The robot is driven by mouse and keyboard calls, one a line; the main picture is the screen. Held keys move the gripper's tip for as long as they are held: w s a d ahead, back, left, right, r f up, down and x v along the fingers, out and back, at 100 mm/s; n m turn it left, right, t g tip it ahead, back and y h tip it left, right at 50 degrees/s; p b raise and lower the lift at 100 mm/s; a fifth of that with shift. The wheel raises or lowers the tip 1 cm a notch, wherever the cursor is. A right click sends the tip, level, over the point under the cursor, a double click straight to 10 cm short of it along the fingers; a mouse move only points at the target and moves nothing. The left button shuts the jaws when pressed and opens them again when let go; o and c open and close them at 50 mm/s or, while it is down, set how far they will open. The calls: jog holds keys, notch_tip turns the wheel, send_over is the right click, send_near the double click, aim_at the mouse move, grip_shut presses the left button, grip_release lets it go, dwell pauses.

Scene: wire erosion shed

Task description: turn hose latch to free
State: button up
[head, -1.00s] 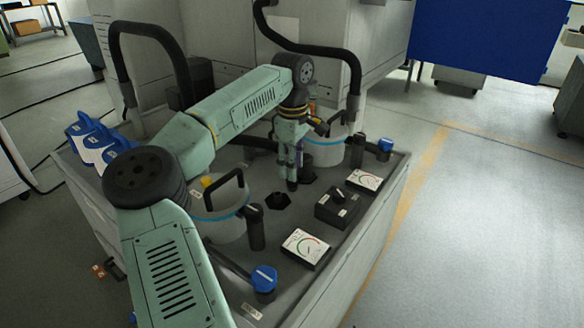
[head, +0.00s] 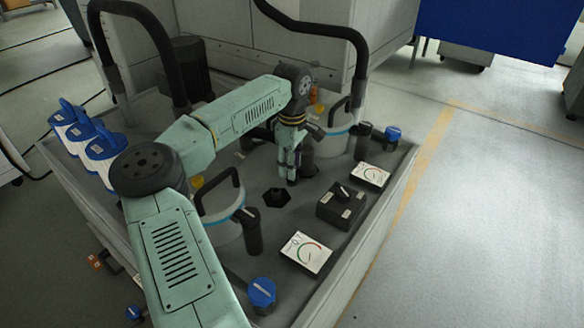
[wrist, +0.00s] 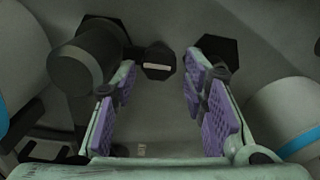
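My gripper (head: 290,174) points down over the bench deck, between the two clear canisters. In the wrist view its purple-padded fingers (wrist: 160,88) stand wide apart with nothing gripped. A small dark part with a white mark, probably the hose latch (wrist: 158,62), shows between and beyond the fingertips, beside a black cylinder (wrist: 90,58). I see no contact with it. In the head view the gripper hides this small part. A black hexagonal socket (head: 277,197) lies on the deck near the fingertips; a dark hexagonal piece (wrist: 224,46) is partly behind the right finger in the wrist view.
The near canister (head: 222,232) and far canister (head: 336,141) have raised handles. A black switch box (head: 341,206), two gauges (head: 305,254) (head: 370,175) and blue-capped knobs (head: 262,292) (head: 392,134) are on the right. Blue-white bottles (head: 103,148) stand left. Black hoses arch behind.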

jog(key=shift+f, duration=1.1)
jog(key=shift+c, duration=0.6)
jog(key=c, duration=0.8)
jog(key=shift+o, duration=0.2)
